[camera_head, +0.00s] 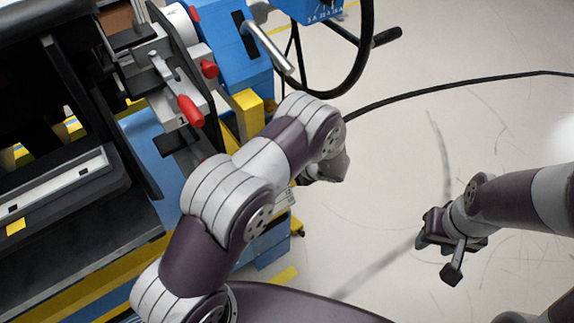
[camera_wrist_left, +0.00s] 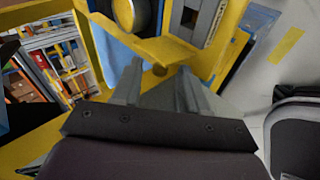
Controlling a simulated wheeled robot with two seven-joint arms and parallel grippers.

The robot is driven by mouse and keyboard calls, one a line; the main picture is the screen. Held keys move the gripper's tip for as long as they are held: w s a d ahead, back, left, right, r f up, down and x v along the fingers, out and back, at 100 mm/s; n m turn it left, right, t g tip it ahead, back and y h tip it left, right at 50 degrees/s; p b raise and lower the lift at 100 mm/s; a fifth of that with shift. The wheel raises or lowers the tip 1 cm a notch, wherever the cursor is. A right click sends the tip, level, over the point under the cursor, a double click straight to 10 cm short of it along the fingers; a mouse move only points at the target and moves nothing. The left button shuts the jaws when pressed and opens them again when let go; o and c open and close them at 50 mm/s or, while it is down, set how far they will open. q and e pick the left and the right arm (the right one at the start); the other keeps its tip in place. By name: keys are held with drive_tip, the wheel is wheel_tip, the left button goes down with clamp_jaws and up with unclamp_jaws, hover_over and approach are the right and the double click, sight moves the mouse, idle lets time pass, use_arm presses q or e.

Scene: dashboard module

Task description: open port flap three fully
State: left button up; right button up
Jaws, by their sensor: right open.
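I cannot make out any port flap, or a number three, in either view. My left arm reaches across the middle of the head view; its gripper is hidden behind its own wrist. My right gripper (camera_head: 440,258) is open and empty over the pale floor, well away from the dark module (camera_head: 110,222) at the left.
Toggle clamps with red handles (camera_head: 190,110) stick out at the module's edge. A blue machine body (camera_head: 238,50) with a metal bar stands behind my left arm. A black cable (camera_head: 450,88) crosses the floor. Shelves (camera_wrist_left: 50,65) show in the left wrist view. Floor around my right gripper is clear.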

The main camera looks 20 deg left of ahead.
use_arm(q)
drive_tip(key=p+v, duration=0.2)
drive_tip(key=v, duration=1)
drive_tip(key=shift+d+r, duration=0.25)
drive_tip(key=shift+s, duration=0.1)
